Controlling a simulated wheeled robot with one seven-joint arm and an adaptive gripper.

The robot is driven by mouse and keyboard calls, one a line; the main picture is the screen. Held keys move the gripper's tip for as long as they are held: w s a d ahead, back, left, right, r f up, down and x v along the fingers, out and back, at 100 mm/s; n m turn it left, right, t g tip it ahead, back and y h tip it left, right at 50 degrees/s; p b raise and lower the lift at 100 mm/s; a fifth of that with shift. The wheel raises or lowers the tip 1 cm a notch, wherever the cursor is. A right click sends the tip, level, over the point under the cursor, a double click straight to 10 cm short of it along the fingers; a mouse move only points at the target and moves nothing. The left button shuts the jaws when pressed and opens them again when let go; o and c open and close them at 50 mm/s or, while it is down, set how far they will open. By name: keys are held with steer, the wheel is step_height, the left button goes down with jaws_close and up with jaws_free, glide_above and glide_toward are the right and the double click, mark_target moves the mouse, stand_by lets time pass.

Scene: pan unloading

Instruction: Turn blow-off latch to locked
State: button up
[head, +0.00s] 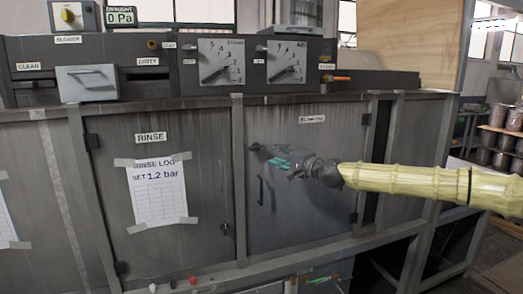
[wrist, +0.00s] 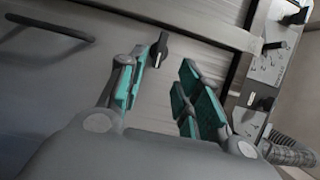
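The blow-off door (head: 320,215) is the closed grey door on the right in the head view. Its small black latch (wrist: 159,48) shows in the wrist view, its bar lying roughly crosswise to the long door handle (wrist: 50,28). That handle also shows in the head view (head: 260,190). My gripper (wrist: 163,75) is open, with teal pads on both fingers. The latch lies ahead of the gap between the fingertips, nearer the left finger, with no clear contact. In the head view my gripper (head: 272,157) is at the door's upper left and partly covers the latch area.
The rinse door (head: 185,240) with a taped paper sheet (head: 158,195) is to the left. Above are dial panels (head: 222,62) and a grey drawer box (head: 87,83). A frame post (head: 239,190) stands between the doors. In the wrist view, knobs and a hose (wrist: 290,153) are at the right.

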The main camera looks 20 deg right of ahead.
mark_target(260, 149)
steer(key=shift+p+x, duration=1.2)
steer(key=shift+x, duration=3.1)
jaws_close()
